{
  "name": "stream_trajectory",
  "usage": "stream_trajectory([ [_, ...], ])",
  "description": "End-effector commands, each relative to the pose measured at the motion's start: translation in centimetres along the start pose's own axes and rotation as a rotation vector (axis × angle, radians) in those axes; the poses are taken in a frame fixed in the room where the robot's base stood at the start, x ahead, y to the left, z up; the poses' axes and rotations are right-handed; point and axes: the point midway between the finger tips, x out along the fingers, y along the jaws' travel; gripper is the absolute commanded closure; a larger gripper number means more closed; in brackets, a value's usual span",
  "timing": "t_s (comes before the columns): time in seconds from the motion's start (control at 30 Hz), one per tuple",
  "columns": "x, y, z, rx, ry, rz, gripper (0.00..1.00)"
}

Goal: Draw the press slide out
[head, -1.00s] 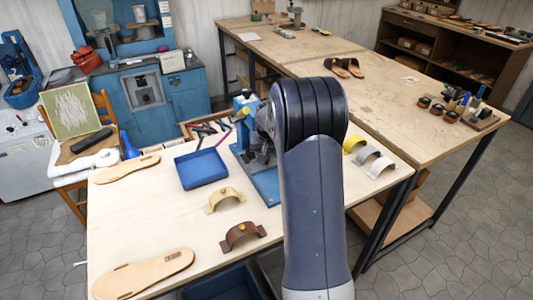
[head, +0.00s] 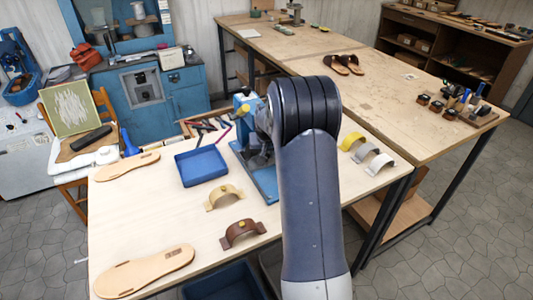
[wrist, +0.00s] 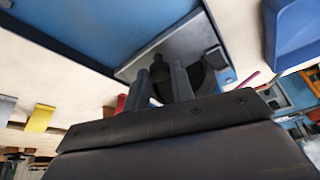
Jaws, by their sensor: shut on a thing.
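The blue press (head: 268,185) stands on the near table, partly hidden behind my arm in the head view. Its blue base (wrist: 115,28) fills the upper left of the wrist view. The grey metal press slide (wrist: 185,48) lies at the base, just beyond my fingers. My gripper (wrist: 160,78) is at the near end of the slide, shut on a dark part between its two fingers, which looks like the slide's handle. The hold itself is partly hidden. My gripper is hidden behind my arm in the head view.
A blue tray (head: 201,166) lies left of the press. Tan (head: 223,197) and brown (head: 242,233) straps stand in front, with a sole (head: 145,271) at the near left. Yellow, grey and white straps (head: 366,156) stand to the right.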

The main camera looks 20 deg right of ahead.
Motion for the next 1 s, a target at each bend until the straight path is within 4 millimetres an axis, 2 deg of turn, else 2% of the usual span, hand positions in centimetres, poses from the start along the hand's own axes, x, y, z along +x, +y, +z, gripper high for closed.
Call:
stream_trajectory([
  [0.1, 0.0, 0.0, 0.0, 0.0, 0.0, 0.0, 1.0],
  [0.47, -0.1, 0.3, 0.5, 0.0, 0.0, 0.0, 1.0],
  [1.0, -3.4, 4.0, 8.7, 0.002, 0.001, 0.001, 1.0],
])
